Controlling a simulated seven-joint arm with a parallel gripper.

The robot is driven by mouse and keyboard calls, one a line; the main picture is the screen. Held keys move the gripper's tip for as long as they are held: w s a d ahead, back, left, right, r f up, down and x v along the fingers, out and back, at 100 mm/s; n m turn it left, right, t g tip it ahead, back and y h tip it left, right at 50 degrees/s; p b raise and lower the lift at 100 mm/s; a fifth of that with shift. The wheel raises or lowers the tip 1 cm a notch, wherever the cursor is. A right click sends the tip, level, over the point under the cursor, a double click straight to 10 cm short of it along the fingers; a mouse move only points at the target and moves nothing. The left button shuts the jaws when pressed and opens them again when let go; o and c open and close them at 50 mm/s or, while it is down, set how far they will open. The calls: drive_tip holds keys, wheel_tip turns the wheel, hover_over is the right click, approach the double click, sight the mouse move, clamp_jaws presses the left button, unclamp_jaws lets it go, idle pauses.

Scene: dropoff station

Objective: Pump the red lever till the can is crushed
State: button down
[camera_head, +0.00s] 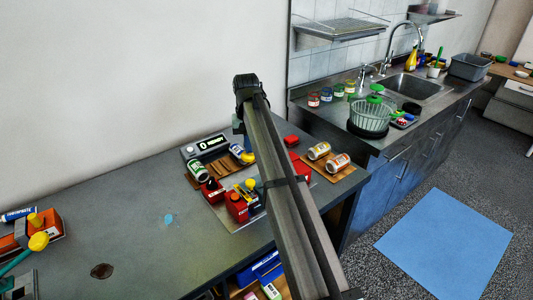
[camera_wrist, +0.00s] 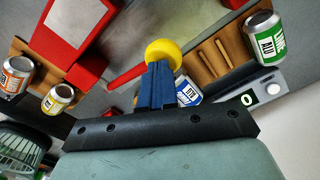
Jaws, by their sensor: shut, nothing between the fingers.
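The red lever (camera_wrist: 126,76) shows in the wrist view as a thin red bar with a round yellow knob (camera_wrist: 165,50) at its end. It runs towards a red crusher body (camera_wrist: 82,32). My gripper (camera_wrist: 160,66) is shut and empty, its blue fingertips right at the knob and overlapping it; I cannot tell whether they touch.
Two cans (camera_head: 319,150) lie on a wooden board at right. A display box (camera_head: 204,144) is behind. The bench (camera_head: 120,225) between is mostly clear.

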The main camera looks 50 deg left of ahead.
sight(247, 159)
drive_tip(key=shift+s+f, duration=0.1)
drive_tip(key=shift+f, duration=0.05)
drive_tip(key=shift+s+f, duration=0.2)
drive_tip(key=shift+f, duration=0.4)
drive_tip(key=shift+s+f, duration=0.15)
drive_tip(key=shift+f, duration=0.55)
drive_tip(key=shift+s+f, duration=0.1)
drive_tip(key=shift+f, duration=1.2)
